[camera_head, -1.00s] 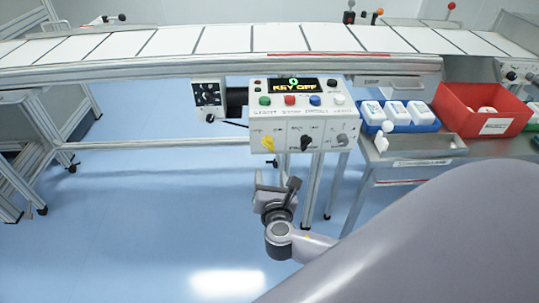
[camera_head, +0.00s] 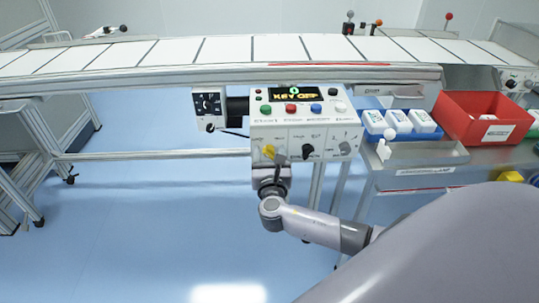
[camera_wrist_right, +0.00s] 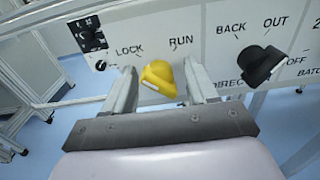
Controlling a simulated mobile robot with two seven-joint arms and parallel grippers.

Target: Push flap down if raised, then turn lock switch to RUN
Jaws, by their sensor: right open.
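The yellow lock switch (camera_head: 268,151) is on the lower left of the white control panel (camera_head: 262,121). In the right wrist view the yellow switch (camera_wrist_right: 160,79) sits below the printed words LOCK and RUN; I cannot clearly tell which its pointer faces. The panel display (camera_head: 296,95) reads KEY OFF. My right gripper (camera_head: 270,164) is at the panel's lower left. In the wrist view the open right gripper (camera_wrist_right: 158,88) has one finger on each side of the switch; contact is not clear. I cannot make out a raised flap. My left gripper is out of view.
A black knob (camera_wrist_right: 262,64) marked BACK and OUT is right of the right finger. A dark dial box (camera_head: 209,106) is left of the panel. The conveyor (camera_head: 230,50) runs behind. A red bin (camera_head: 480,122) and blue tray (camera_head: 398,123) stand to the right.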

